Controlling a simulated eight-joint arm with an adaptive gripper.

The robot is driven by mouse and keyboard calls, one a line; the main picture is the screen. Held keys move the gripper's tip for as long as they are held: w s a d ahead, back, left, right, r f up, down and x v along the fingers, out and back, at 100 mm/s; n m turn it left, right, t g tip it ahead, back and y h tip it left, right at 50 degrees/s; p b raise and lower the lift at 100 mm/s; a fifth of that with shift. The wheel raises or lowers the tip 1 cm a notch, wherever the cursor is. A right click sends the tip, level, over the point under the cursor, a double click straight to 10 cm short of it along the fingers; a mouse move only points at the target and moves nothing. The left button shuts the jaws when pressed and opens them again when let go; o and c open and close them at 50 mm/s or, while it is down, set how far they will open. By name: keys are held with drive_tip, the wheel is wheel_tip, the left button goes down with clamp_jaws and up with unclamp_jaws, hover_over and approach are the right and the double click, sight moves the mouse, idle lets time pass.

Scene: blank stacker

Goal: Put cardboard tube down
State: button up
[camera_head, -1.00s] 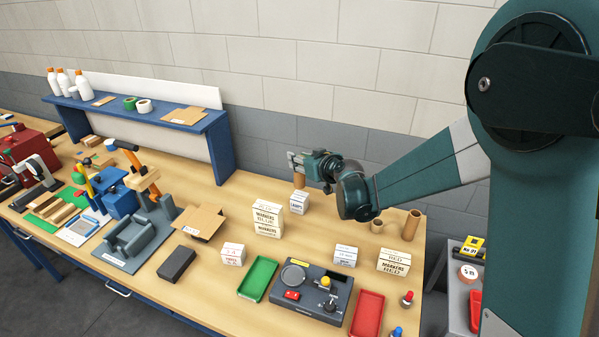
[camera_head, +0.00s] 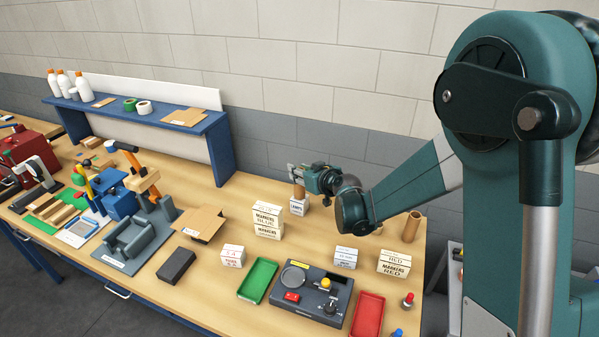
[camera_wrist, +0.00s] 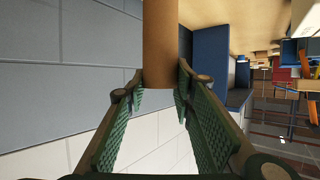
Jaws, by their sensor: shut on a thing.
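The cardboard tube (camera_head: 298,190) is a short plain brown cylinder held upright by my gripper (camera_head: 296,173). In the head view its lower part shows just above or behind the small white carton (camera_head: 299,206); I cannot tell whether it touches the carton or the table. In the wrist view the tube (camera_wrist: 160,42) runs down from the top edge, and its near end sits between the green ribbed fingers of my gripper (camera_wrist: 160,82). The fingers are shut on it.
A taller brown tube (camera_head: 411,227) stands at the table's right end. A white markers carton (camera_head: 268,220) stands left of the small carton. The blue shelf (camera_head: 217,150) is further left. Bare tabletop (camera_head: 240,195) lies between shelf and cartons.

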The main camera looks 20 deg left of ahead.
drive_tip(key=shift+f, duration=0.2)
drive_tip(key=o, duration=0.8)
drive_tip(key=shift+s+d+r, duration=0.1)
drive_tip(key=shift+r, duration=0.1)
drive_tip(key=shift+v, duration=5.9)
drive_tip(key=shift+f, duration=0.1)
